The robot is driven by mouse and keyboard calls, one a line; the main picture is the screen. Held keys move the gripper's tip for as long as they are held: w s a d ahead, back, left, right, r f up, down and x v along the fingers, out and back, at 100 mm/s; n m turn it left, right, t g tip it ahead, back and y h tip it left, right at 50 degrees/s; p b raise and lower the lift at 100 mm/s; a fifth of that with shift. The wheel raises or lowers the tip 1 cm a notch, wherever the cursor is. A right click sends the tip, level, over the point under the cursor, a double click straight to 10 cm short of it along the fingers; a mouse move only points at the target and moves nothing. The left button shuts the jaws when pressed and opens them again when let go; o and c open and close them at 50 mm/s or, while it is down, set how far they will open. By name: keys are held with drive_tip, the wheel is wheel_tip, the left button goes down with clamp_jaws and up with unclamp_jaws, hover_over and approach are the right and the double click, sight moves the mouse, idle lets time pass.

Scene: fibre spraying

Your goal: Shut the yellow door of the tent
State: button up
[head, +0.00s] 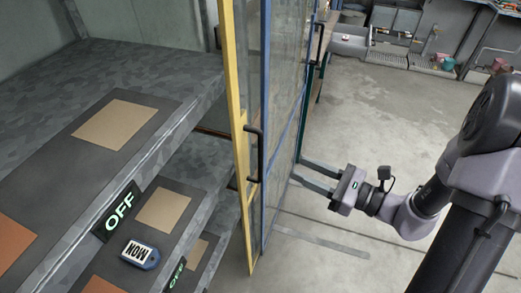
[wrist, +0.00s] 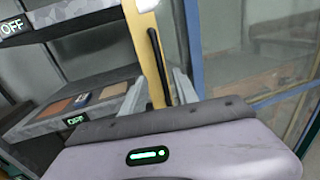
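The yellow door (head: 234,95) of the tent stands swung open, seen nearly edge-on in the head view, with a black bar handle (head: 255,155) on it. My gripper (head: 300,171) is to the right of the door, its two fingers spread and pointing left. Its fingertips are near or behind the blue-framed panel in the head view. In the wrist view the yellow frame (wrist: 146,35) and its black handle (wrist: 157,65) show ahead, between the two open fingers (wrist: 158,92). Whether a finger touches the handle cannot be told.
A blue-framed glazed panel (head: 266,100) stands close beside the yellow door. Grey shelves (head: 75,120) with brown sheets and OFF signs fill the tent at left; a small MOK-labelled device (head: 140,254) lies there. Concrete floor (head: 400,120) is clear at right; sinks (head: 385,45) stand far back.

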sight(261, 151)
drive_tip(key=b+x, duration=0.1)
drive_tip(key=x, duration=1.1)
drive_tip(key=shift+w+a+b, duration=0.15)
drive_tip(key=shift+a+b, duration=0.2)
drive_tip(key=shift+b, duration=0.05)
clamp_jaws()
idle(0.5)
